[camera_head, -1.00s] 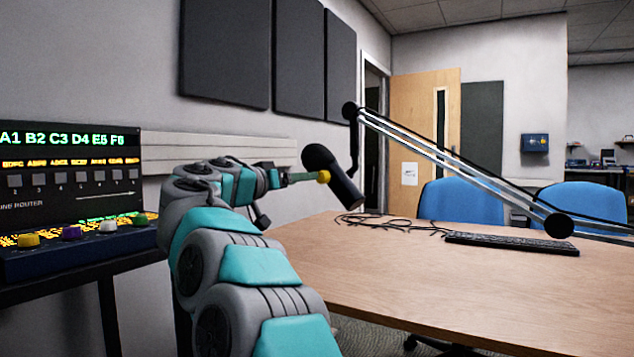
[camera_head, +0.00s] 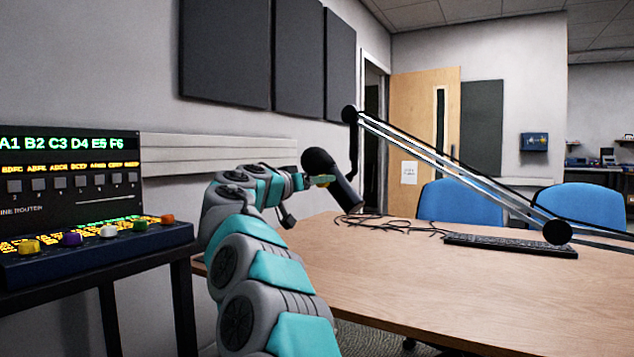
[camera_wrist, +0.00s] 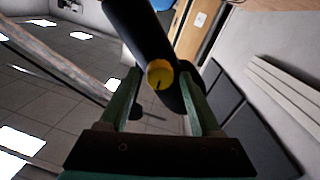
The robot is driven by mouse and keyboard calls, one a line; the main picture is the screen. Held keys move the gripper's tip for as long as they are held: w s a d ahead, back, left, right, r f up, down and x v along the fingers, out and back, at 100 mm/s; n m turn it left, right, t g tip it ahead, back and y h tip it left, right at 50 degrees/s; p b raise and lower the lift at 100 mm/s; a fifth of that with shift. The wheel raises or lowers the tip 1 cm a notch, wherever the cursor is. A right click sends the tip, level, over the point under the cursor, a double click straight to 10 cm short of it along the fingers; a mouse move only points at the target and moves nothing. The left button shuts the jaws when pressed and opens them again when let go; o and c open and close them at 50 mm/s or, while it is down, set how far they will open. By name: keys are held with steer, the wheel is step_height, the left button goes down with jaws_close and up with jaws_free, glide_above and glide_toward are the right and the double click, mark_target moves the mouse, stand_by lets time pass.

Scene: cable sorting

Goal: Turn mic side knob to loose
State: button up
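The black microphone (camera_head: 345,194) hangs tilted from its boom arm, above the table. Its yellow side knob (camera_wrist: 159,75) faces my gripper in the wrist view, with a dark pointer mark on its face. I cannot tell how deep the fingertips reach along the knob.
The boom arm (camera_head: 450,170) slants down to the right over the table (camera_head: 450,300). Cables (camera_head: 395,224) and a keyboard (camera_head: 510,246) lie on the table. A router console (camera_head: 70,255) with several coloured knobs stands at left. Blue chairs (camera_head: 460,203) stand behind.

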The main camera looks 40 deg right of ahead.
jaws_close()
steer(key=shift+d+f+n+b, duration=0.1)
steer(key=shift+n+b, duration=0.3)
steer(key=shift+b, duration=0.5)
steer(key=n+g+p, duration=0.1)
steer(key=n+p, duration=1)
steer(key=n, duration=0.5)
steer(key=shift+w, duration=0.15)
steer(key=shift+n, duration=0.3)
stand_by(0.3)
